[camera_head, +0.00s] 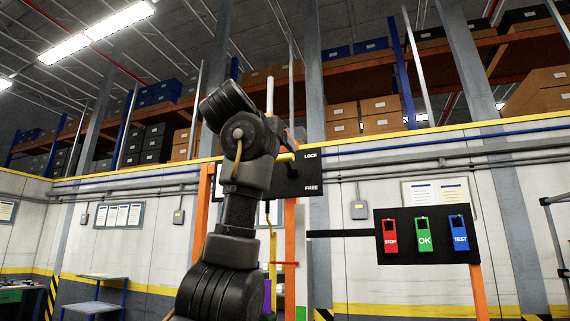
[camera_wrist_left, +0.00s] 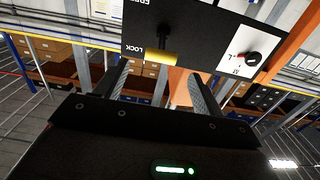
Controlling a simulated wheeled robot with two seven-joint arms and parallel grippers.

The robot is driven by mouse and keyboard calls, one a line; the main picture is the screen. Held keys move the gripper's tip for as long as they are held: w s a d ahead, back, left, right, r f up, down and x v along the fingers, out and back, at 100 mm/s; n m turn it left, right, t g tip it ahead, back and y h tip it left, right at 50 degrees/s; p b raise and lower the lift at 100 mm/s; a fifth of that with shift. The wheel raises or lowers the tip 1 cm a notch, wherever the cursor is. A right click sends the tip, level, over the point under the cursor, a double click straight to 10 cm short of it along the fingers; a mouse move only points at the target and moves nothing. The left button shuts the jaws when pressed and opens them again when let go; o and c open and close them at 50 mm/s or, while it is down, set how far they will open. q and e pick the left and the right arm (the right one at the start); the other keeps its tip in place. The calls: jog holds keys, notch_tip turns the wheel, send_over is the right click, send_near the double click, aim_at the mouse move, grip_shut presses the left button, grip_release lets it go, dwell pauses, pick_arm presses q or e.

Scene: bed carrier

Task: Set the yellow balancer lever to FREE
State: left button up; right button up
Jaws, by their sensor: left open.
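The yellow balancer lever (camera_head: 287,157) is on a black panel (camera_head: 312,177), level with the LOCK label and above the FREE label. In the left wrist view the yellow grip of the lever (camera_wrist_left: 160,57) sits beside the upside-down LOCK label, with its dark shaft running toward the panel's middle. My left gripper (camera_wrist_left: 160,85) is open, its two fingers pointing at the panel, one on each side of the grip. I cannot tell whether the fingertips touch it. In the head view my left arm hides most of this gripper and part of the panel. My right gripper is not in view.
To the right, a black board (camera_head: 405,255) carries red STOP, green OK and blue TEST buttons. Orange posts (camera_head: 290,250) support the panel. Shelves with boxes stand behind the wall.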

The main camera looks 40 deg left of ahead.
aim_at(282, 156)
pick_arm(q)
jog(key=p+x, duration=0.2)
jog(key=x, duration=0.1)
jog(key=p+x, duration=0.2)
jog(key=x, duration=0.1)
jog(key=r+p+x, duration=0.1)
jog(key=p+x, duration=0.1)
jog(key=x, duration=0.1)
jog(key=shift+w+a, duration=0.15)
jog(key=shift+w, duration=0.05)
jog(key=shift+w+a+f+p, duration=0.2)
jog(key=shift+w+f+p, duration=0.05)
jog(key=shift+w+p, duration=0.25)
